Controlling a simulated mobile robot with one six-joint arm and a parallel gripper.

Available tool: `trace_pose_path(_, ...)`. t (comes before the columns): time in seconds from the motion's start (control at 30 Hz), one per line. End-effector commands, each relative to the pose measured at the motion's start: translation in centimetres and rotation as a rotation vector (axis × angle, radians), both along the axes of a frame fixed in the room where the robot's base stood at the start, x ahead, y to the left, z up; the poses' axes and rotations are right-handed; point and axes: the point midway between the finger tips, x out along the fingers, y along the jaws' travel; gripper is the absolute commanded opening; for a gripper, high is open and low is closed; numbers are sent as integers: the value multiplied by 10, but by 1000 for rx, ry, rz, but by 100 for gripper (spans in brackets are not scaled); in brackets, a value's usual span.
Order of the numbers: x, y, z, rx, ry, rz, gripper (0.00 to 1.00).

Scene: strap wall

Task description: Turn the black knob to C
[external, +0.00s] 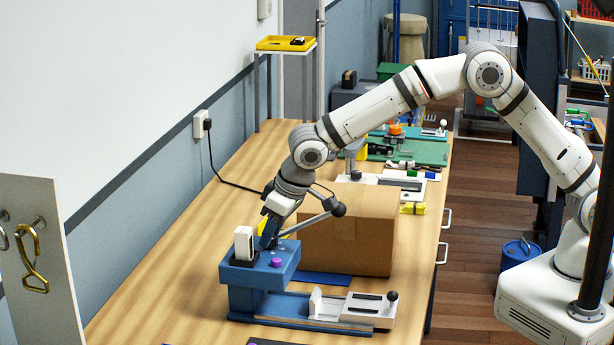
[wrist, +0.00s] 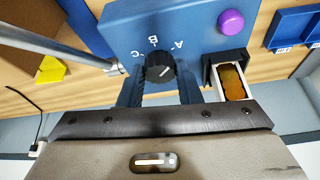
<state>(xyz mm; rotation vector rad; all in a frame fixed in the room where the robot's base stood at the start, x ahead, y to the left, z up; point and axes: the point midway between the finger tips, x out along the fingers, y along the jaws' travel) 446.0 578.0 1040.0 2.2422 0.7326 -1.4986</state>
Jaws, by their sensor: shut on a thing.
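The black knob (wrist: 158,66) sits on the face of a blue machine (wrist: 115,28), with white letters C, B and A around it. Its short white mark slants up and right, seemingly toward A. My gripper (wrist: 159,78) is shut on the knob, one finger at each side in the wrist view. In the external view my gripper (external: 268,236) reaches down to the top of the blue machine (external: 258,268), and the knob is hidden there.
A purple button (wrist: 231,22) and a white block in a black holder (wrist: 228,72) are close by my fingers. A metal lever (external: 308,222) slants over the machine beside my wrist. A cardboard box (external: 345,238) stands behind it to the right.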

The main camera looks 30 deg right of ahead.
Motion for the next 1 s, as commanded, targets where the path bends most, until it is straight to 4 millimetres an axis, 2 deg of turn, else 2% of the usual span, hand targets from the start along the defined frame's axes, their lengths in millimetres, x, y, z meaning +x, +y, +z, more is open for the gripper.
trace_pose_path(1.0, 6, -2, -3, 2, -1, 958, 8)
